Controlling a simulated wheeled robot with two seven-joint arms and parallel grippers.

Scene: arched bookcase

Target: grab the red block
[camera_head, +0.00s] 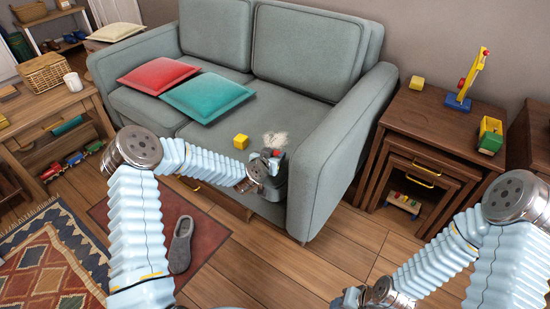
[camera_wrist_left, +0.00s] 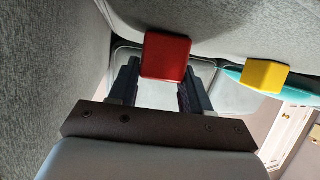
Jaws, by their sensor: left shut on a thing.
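The red block (camera_wrist_left: 166,57) sits between the two fingertips of my left gripper (camera_wrist_left: 157,88) in the left wrist view. The gripper is shut on it. In the head view my left gripper (camera_head: 268,161) is at the front right of the grey-green sofa seat, and only a small bit of red shows at its fingers. My right gripper (camera_head: 350,298) is low at the bottom edge of the head view, away from the sofa; its fingers are too small and cut off to tell their state.
A yellow block (camera_head: 241,141) lies on the sofa seat just left of my left gripper. The sofa arm (camera_head: 335,150) rises close on the right. Red (camera_head: 159,76) and teal (camera_head: 208,97) cushions lie further left. A wooden side table (camera_head: 440,118) with toys stands at right.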

